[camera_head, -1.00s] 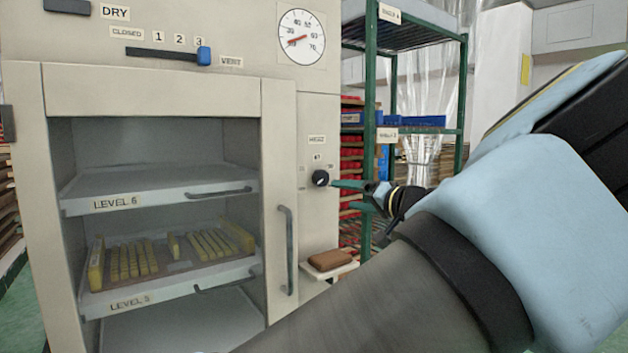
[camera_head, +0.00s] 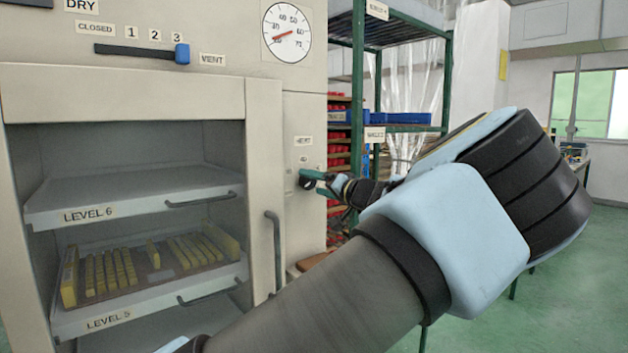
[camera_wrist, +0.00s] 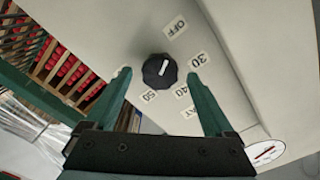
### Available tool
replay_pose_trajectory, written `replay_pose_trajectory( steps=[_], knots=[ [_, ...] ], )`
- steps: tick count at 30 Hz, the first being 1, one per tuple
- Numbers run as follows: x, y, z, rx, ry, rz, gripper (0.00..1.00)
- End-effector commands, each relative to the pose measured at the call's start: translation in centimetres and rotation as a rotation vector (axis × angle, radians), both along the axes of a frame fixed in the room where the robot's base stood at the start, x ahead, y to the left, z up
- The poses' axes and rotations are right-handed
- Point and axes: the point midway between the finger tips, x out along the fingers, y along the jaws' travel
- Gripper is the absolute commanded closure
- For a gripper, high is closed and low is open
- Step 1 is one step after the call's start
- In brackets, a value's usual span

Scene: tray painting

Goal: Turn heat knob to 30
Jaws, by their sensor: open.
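The black heat knob (camera_wrist: 159,70) is on the cream cabinet front, with labels OFF (camera_wrist: 177,27), 30 (camera_wrist: 199,61), 40 (camera_wrist: 181,90) and 50 (camera_wrist: 149,96) around it. Its white pointer mark points roughly towards OFF. My gripper (camera_wrist: 158,76) is open, its green fingers on either side of the knob in the wrist view; I cannot tell whether they touch it. In the head view, my gripper (camera_head: 314,180) is at the knob (camera_head: 306,183), partly covering it, below the HEAT label.
The cabinet holds pull-out trays labelled LEVEL 6 (camera_head: 130,197) and LEVEL 5 (camera_head: 215,285), with a vertical door handle (camera_head: 274,250) beside them. Above are a blue vent slider (camera_head: 182,54) and a dial gauge (camera_head: 287,32). A green shelf rack (camera_head: 358,100) stands behind my arm.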

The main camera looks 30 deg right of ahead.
Motion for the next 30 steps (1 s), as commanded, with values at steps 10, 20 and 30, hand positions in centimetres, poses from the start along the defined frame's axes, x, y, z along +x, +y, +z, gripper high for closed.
replay_pose_trajectory(
  steps=[10, 20, 30],
  knots=[
    [0.78, 0.16, -0.08, 0.0, 0.001, 0.0, 0.12],
    [0.78, 0.17, -0.06, 0.0, 0.001, 0.0, 0.42],
    [0.77, 0.17, -0.06, 0.0, 0.001, 0.0, 0.81]
  ],
)
